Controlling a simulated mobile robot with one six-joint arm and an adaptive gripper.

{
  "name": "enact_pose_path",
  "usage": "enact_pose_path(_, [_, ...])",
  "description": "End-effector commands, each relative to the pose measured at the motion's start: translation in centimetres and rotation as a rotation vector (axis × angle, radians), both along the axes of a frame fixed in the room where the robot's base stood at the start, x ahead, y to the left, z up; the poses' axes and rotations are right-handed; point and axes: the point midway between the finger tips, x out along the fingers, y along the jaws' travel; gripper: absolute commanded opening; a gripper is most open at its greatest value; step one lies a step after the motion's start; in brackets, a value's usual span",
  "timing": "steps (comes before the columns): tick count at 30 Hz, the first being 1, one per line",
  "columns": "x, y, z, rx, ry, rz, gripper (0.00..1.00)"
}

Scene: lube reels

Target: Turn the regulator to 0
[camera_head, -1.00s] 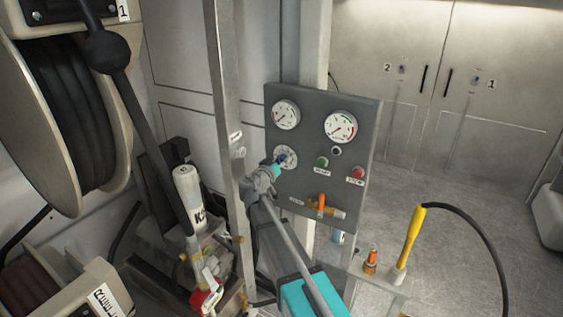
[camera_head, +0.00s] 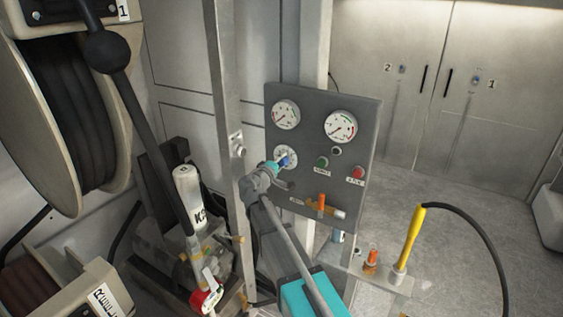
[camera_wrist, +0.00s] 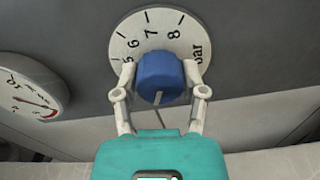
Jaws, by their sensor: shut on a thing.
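The regulator is a blue knob (camera_wrist: 160,78) on a round white dial (camera_wrist: 135,35) with numbers and "bar". In the wrist view 5, 6, 7 and 8 show above the knob; the rest of the dial is hidden. A white line on the knob's face points down, slightly left. My gripper (camera_wrist: 160,88) has one finger on each side of the knob and is shut on it. In the head view my gripper (camera_head: 272,170) reaches the knob (camera_head: 287,160) at the lower left of the grey panel (camera_head: 350,106), partly covering the dial.
The panel also carries two gauges (camera_head: 340,126), a green button (camera_head: 322,162), a red button (camera_head: 358,173) and an orange-handled valve (camera_head: 321,203). A metal post (camera_head: 225,100) stands left of my gripper. A yellow-handled hose (camera_head: 410,238) stands at right.

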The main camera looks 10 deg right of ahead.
Motion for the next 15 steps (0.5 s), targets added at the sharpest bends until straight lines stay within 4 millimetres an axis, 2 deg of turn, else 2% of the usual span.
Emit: enact_pose_path(15, [0.07, 0.08, -0.03, -0.398, 0.286, 0.003, 0.07])
